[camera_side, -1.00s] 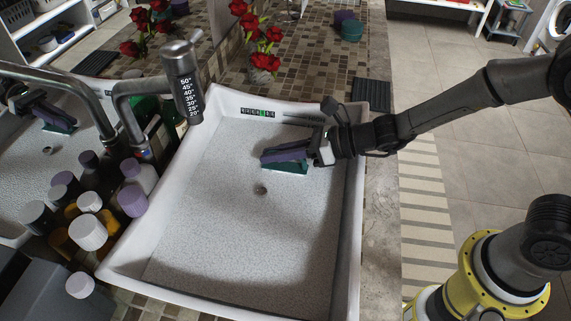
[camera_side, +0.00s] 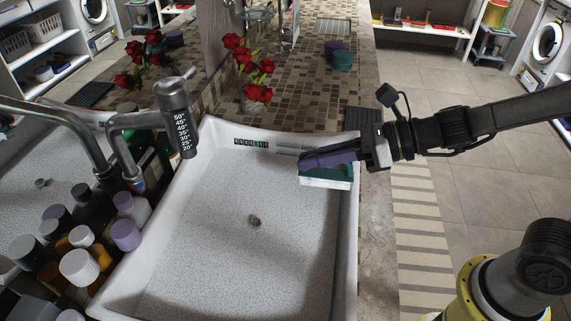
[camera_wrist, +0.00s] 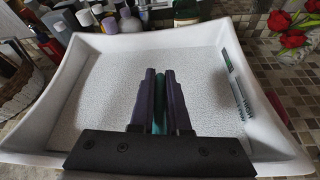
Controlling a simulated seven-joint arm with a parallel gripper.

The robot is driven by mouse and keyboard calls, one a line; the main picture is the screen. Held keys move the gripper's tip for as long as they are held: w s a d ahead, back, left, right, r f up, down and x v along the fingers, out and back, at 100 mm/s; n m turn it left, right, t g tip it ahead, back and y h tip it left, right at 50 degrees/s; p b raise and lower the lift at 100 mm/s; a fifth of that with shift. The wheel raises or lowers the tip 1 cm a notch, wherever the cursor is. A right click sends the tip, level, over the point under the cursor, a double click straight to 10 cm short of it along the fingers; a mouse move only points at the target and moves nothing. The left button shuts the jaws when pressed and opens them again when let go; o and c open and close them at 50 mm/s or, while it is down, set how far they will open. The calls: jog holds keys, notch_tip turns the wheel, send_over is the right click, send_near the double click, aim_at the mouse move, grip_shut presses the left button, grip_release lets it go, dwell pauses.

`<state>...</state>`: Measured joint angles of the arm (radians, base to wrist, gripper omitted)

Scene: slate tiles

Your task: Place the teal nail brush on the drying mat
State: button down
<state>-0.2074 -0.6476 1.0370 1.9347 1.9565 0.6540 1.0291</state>
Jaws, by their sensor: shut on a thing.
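The teal nail brush (camera_side: 338,181), with pale bristles facing down, is in the jaws of my gripper (camera_side: 312,161). The gripper has purple fingers and is shut on the brush. In the side view they hang over the sink's upper right part, near its right wall. In the wrist view, a strip of the brush (camera_wrist: 159,100) shows between the fingers (camera_wrist: 161,76); the rest is hidden. The drying mat looks to be the dark ribbed mat (camera_side: 363,118) on the tiled counter beyond the sink's upper right corner. The gripper and brush are apart from it, nearer the camera.
The white sink (camera_side: 340,262) has a raised rim and an empty speckled basin with a drain (camera_side: 254,220). A tap (camera_side: 178,118) and several bottles (camera_side: 78,267) stand on the left. Red roses (camera_side: 254,68) and a teal round container (camera_side: 343,61) stand beyond the sink.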

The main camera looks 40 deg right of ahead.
jog(key=s, duration=0.1)
jog(key=s+d+r, duration=0.2)
jog(key=shift+s+d, duration=0.1)
jog(key=shift+s, duration=0.3)
jog(key=shift+s+r, duration=0.15)
jog(key=shift+s, duration=0.05)
jog(key=shift+w+r+n+g+y, duration=0.2)
jog(key=shift+r+n+g+y, duration=0.15)
jog(key=shift+r+n, duration=0.35)
jog(key=w+d+f+m+t+h, duration=0.15)
jog(key=w+d, duration=0.25)
jog(key=d, duration=0.5)
jog(key=w+d+f+m+t+h, duration=0.1)
jog(key=w+d+m+h, duration=0.2)
jog(key=d, duration=0.7)
jog(key=w+d+f+t+h, duration=0.15)
jog(key=w+d, duration=0.25)
jog(key=d, duration=0.5)
send_over(357, 119)
jog(key=f, duration=0.8)
jog(key=shift+s+f, duration=0.2)
jog(key=shift+s, duration=0.1)
jog(key=shift+w+d+f, duration=0.1)
jog(key=shift+w+f, duration=0.15)
jog(key=shift+f, duration=0.1)
jog(key=shift+w+f, duration=0.1)
jog(key=shift+f, duration=1.5)
jog(key=shift+f, duration=0.1)
